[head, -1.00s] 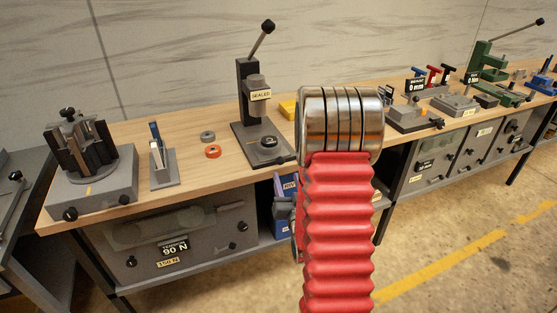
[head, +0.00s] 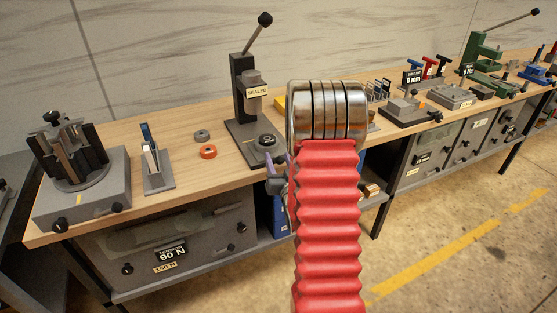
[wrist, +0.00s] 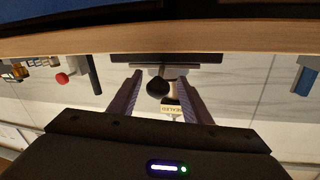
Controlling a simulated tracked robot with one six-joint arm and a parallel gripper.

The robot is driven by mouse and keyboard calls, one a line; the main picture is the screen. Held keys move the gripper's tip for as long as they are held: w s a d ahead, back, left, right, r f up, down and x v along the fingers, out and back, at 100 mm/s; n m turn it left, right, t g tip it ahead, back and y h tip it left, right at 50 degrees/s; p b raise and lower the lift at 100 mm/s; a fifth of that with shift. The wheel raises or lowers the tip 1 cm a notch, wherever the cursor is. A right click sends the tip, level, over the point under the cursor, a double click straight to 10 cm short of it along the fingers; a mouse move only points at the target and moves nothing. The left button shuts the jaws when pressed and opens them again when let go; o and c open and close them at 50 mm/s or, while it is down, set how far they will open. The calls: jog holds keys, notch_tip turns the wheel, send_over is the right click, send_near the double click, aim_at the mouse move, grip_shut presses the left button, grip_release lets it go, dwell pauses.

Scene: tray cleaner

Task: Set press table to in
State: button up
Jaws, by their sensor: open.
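The press (head: 243,95) stands on the bench with a dark column, a raised lever and a "SEALED" label on its ram. Its low grey table, with a dark round knob (head: 267,140), sits on the base below the ram. My gripper (head: 277,166) is mostly hidden behind my red arm; one purplish finger shows at the bench's front edge, close before the press base. In the wrist view, my gripper (wrist: 159,75) is open, with a dark round knob (wrist: 157,88) seen between the fingers and the label (wrist: 173,109) behind it. I cannot tell whether either finger touches it.
Orange (head: 208,152) and grey (head: 202,135) rings lie left of the press on the wooden bench (head: 190,180). A holder with blue and white pieces (head: 153,165) and a grey fixture (head: 80,190) stand further left. More devices stand right. The floor in front is clear.

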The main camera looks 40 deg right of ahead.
jog(key=shift+s, duration=0.1)
jog(key=shift+d, duration=0.1)
grip_shut()
dwell(0.4)
